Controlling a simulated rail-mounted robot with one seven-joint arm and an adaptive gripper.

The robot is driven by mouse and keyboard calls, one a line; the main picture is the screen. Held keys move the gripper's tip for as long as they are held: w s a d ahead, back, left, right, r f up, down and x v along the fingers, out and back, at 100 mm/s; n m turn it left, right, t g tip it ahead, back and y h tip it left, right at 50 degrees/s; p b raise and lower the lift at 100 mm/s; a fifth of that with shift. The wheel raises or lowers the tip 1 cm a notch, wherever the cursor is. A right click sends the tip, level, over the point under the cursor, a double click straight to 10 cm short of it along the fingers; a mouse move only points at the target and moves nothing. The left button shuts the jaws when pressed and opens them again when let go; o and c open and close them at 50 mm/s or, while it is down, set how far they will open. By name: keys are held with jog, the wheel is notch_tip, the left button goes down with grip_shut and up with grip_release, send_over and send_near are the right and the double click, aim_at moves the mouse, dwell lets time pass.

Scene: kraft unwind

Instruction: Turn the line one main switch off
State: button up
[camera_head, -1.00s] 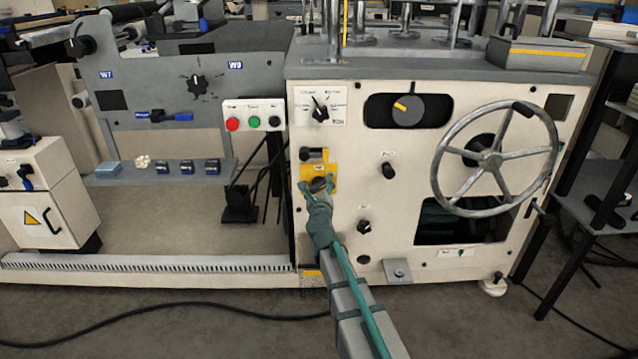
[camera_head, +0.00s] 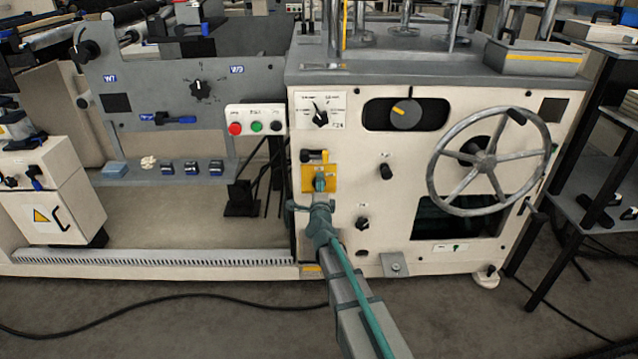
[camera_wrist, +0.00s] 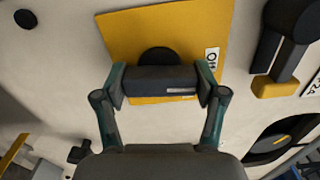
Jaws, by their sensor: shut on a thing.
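A yellow plate (camera_head: 307,180) with a dark rotary switch is on the cream front panel, left of the handwheel. My gripper (camera_head: 319,182) is in front of this plate and covers most of the switch in the head view. In the wrist view the yellow plate (camera_wrist: 200,32) is behind the switch's dark bar handle (camera_wrist: 160,79). The two teal fingers of my gripper (camera_wrist: 162,86) are shut on the ends of the bar. A short pale mark shows on the bar. The bar stands about upright on the panel. The plate's small label is only partly readable.
A black lever knob (camera_head: 314,156) with a yellow end sits just above the plate; it is close to my fingers in the wrist view (camera_wrist: 283,42). A selector (camera_head: 320,116) is higher up. A black knob (camera_head: 386,171) and the handwheel (camera_head: 487,160) are to the right.

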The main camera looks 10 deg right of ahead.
jog(key=shift+n+p, duration=0.35)
jog(key=shift+n, duration=0.25)
jog(key=o, duration=1.1)
jog(key=shift+o, duration=0.2)
jog(key=shift+s, duration=0.1)
jog(key=s+a, duration=0.1)
jog(key=s, duration=1)
jog(key=shift+s+a, duration=0.35)
jog(key=shift+a, duration=0.05)
